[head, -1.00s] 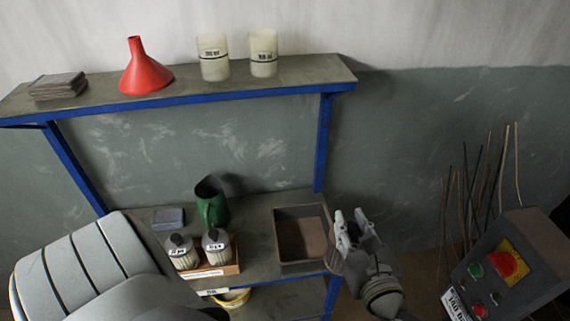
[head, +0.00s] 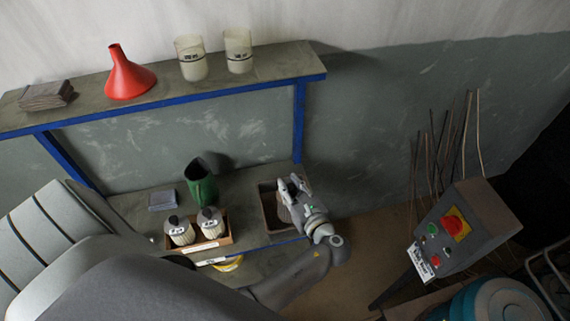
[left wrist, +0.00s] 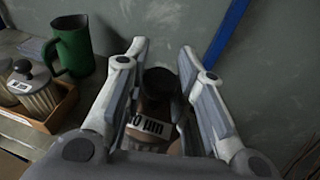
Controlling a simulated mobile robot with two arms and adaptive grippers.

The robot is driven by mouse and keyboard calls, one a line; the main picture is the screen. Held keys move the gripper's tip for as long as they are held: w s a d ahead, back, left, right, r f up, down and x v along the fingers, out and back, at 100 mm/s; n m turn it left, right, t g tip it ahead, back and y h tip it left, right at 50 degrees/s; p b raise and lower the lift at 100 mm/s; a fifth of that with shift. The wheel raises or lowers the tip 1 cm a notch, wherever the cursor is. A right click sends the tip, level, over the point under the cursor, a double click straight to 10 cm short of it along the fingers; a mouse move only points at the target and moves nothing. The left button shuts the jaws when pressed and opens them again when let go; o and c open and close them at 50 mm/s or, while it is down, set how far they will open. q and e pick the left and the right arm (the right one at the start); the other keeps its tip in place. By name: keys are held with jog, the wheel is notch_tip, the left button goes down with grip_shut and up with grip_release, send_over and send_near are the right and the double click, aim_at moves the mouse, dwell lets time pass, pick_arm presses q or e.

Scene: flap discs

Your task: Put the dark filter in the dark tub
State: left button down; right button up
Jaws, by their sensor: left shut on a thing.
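The dark filter, with a dark round cap (left wrist: 160,82) and a white label ending in "0 µm", sits between the fingers of my left gripper (left wrist: 162,75) in the left wrist view. In the head view my left gripper (head: 287,186) is over the right part of the dark tub (head: 266,190), a square brown-grey box on the bench, and hides much of its inside. How far the filter is above the tub floor cannot be told. My right gripper is not in view.
A wooden crate (head: 212,247) with two pale, dark-capped filters stands left of the tub. A green jug (head: 201,185) and a grey block (head: 162,200) are behind it. The upper shelf (head: 150,105) holds a red funnel and two beakers. A control box (head: 470,228) stands right.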

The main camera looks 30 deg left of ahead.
pick_arm(q)
jog(key=w+a+f+b, duration=0.7)
jog(key=f+b, duration=0.4)
jog(key=b, duration=0.3)
jog(key=shift+f+b, duration=0.2)
jog(key=shift+b, duration=0.15)
jog(key=shift+w, duration=0.1)
jog(key=shift+f, duration=0.1)
jog(key=c, duration=1.3)
grip_release()
jog(key=shift+o, duration=0.5)
